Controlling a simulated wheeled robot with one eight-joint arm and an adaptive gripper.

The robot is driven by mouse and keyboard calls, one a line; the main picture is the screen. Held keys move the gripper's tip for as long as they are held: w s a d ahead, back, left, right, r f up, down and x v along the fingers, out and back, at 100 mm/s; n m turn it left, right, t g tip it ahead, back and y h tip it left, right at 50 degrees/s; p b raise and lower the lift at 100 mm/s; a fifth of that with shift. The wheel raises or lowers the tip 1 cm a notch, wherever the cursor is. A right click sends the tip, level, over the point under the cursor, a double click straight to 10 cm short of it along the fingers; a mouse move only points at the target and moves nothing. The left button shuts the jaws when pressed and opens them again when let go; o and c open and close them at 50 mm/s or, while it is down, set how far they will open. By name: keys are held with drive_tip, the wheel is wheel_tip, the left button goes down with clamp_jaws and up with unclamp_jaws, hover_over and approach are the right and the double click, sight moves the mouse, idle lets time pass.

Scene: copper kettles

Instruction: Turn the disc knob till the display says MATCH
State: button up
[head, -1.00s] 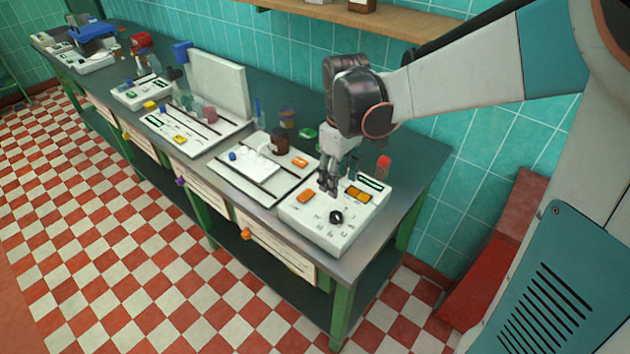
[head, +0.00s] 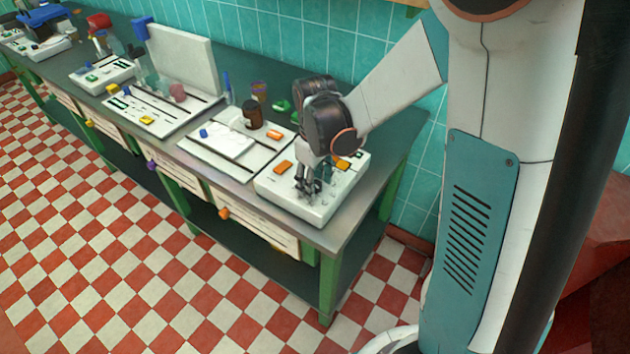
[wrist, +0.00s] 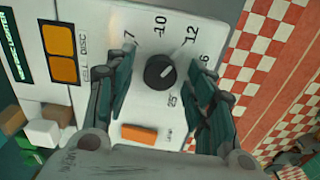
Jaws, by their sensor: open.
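In the head view my gripper (head: 312,192) is low over the panel's front part and hides the knob. A dark display (wrist: 12,45) with green lettering is at the left of the wrist view; its sideways text is too small to read surely.
Two amber buttons (wrist: 61,55) and an orange button (wrist: 139,134) are on the same panel. A white tray unit (head: 225,140) with a brown jar (head: 252,114) stands to its left. The bench's front edge is close to the panel. Checkered floor lies beyond.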

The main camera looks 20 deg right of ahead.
drive_tip(key=c, duration=1.1)
drive_tip(key=shift+m, duration=0.3)
drive_tip(key=m, duration=0.3)
drive_tip(key=shift+m, duration=2.1)
